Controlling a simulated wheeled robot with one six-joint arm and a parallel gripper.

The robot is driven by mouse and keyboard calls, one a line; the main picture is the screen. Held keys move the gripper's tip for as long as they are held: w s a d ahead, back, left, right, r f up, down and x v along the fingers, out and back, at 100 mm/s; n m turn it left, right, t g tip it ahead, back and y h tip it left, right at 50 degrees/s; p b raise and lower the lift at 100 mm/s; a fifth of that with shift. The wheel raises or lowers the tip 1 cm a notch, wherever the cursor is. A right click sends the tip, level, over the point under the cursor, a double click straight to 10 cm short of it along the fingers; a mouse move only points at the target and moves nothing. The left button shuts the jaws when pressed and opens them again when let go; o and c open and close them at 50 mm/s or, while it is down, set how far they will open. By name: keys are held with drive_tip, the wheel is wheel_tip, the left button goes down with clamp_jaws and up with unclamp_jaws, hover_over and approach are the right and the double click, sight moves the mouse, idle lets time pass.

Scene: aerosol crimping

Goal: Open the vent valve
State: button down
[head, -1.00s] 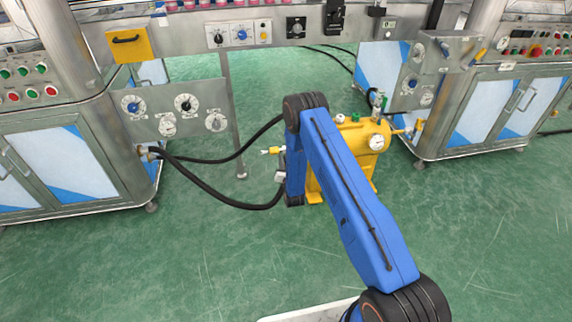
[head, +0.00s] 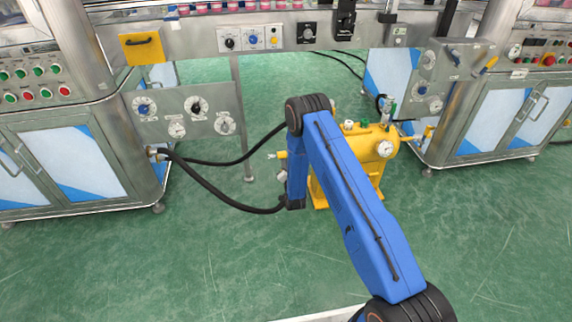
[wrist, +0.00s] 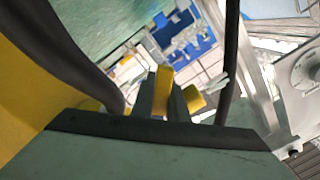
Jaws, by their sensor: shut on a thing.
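My gripper shows in the wrist view (wrist: 164,88). Its two dark fingers are shut on a yellow lever (wrist: 164,76), apparently the vent valve's handle, which stands between them. Another yellow piece (wrist: 194,98) sits just to the right of the fingers. In the head view my blue arm reaches to the left side of the yellow tank (head: 365,140). A yellow valve part (head: 282,154) with a pale tip shows just left of the arm. The arm hides the gripper's hold in the head view, and the lever's angle cannot be told.
A black hose (head: 215,193) runs from the left cabinet (head: 75,160) to near my arm's lower end. A dark hose (wrist: 232,60) also passes close to the gripper. The right cabinet (head: 490,115) stands beyond the tank. The green floor (head: 190,265) in front is clear.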

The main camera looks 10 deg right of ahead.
drive_tip(key=c, duration=1.7)
unclamp_jaws()
drive_tip(key=shift+c, duration=0.2)
drive_tip(key=shift+d, duration=0.1)
